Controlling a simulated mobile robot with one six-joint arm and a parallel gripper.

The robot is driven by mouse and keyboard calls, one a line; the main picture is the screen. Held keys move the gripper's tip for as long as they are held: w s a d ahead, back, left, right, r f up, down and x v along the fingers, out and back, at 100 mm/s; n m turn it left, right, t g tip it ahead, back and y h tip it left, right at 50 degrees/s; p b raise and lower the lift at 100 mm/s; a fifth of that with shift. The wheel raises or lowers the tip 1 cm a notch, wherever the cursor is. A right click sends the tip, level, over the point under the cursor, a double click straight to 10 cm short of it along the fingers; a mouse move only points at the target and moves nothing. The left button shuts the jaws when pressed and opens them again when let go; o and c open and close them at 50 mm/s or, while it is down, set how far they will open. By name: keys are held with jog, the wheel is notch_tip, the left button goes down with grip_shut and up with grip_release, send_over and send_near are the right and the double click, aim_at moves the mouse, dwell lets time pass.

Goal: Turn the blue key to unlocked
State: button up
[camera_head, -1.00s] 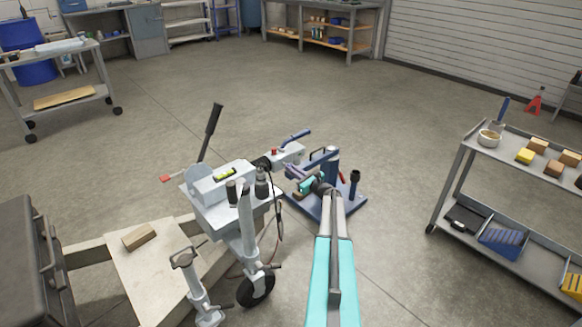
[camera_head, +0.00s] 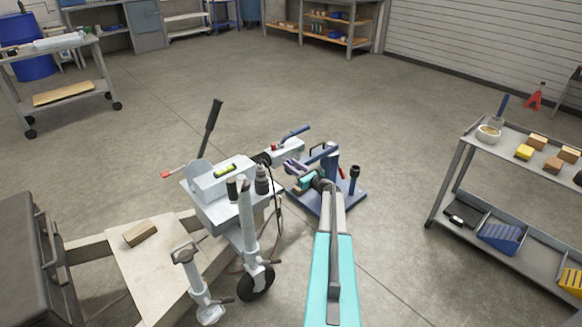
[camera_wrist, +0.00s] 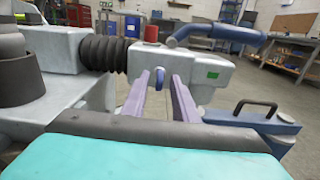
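The blue key (camera_wrist: 160,77) shows in the wrist view as a small blue loop on the near side of the grey coupling head (camera_wrist: 196,72). The coupling head also shows in the head view (camera_head: 287,152). My gripper (camera_wrist: 160,85) has its two purple fingers apart, one on each side of the key in the picture. I cannot tell whether the tips touch anything. In the head view my gripper (camera_head: 295,167) is just in front of the coupling head. The key is too small to make out there.
A blue handle (camera_wrist: 215,36) and a red knob (camera_wrist: 151,34) are on top of the coupling; a black bellows (camera_wrist: 104,54) is at its left. A blue stand (camera_head: 348,200) stands close at the right. A cart (camera_head: 455,185) is farther right. Open floor lies beyond.

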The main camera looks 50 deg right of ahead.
jog(key=s+a, duration=0.1)
jog(key=s, duration=1.3)
jog(key=shift+p, duration=0.3)
